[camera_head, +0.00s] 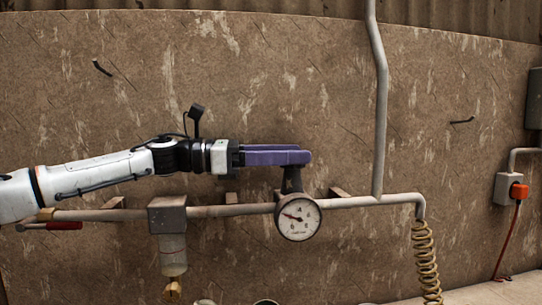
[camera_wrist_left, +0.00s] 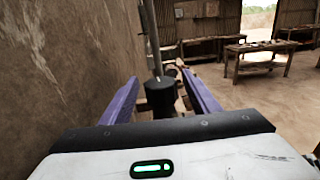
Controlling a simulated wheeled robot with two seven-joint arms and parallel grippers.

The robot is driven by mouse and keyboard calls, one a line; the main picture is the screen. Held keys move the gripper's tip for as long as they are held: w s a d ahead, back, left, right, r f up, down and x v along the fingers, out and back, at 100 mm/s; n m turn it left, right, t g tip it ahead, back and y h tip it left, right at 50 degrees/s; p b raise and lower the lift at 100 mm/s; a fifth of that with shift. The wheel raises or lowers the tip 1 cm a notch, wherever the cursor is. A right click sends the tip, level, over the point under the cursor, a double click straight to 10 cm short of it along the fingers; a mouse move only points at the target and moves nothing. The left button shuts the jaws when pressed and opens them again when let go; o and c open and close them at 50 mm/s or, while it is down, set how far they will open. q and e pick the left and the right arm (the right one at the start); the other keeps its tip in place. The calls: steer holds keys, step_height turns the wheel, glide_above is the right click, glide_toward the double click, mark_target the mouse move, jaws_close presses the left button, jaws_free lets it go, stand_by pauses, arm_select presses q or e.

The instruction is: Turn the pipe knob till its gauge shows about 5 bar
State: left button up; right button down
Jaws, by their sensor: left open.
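The pipe knob (camera_head: 292,180) is black and stands on top of the pipe, just above the round white gauge (camera_head: 298,219). The gauge's dark needle points left and slightly up; its small figures are too blurred to read surely. My left gripper (camera_head: 306,157), with purple fingers, reaches in from the left along the wall, and its tips are over the knob. In the left wrist view the black knob (camera_wrist_left: 160,97) shows between the two open purple fingers, with a gap on each side. The knob's top is partly hidden by the fingers in the head view. My right gripper is not in view.
The horizontal pipe (camera_head: 345,203) runs along the wall and meets a vertical pipe (camera_head: 381,110). A filter unit (camera_head: 172,235) hangs left of the gauge, and a coiled hose (camera_head: 426,262) hangs right. A red-handled lever (camera_head: 64,226) sits far left. The wall stands close behind.

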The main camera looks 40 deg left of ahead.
arm_select(q)
steer(key=b+v, duration=0.1)
steer(key=v, duration=0.3)
steer(key=shift+b+v, duration=0.8)
steer(key=shift+v, duration=0.5)
steer(key=shift+f, duration=0.1)
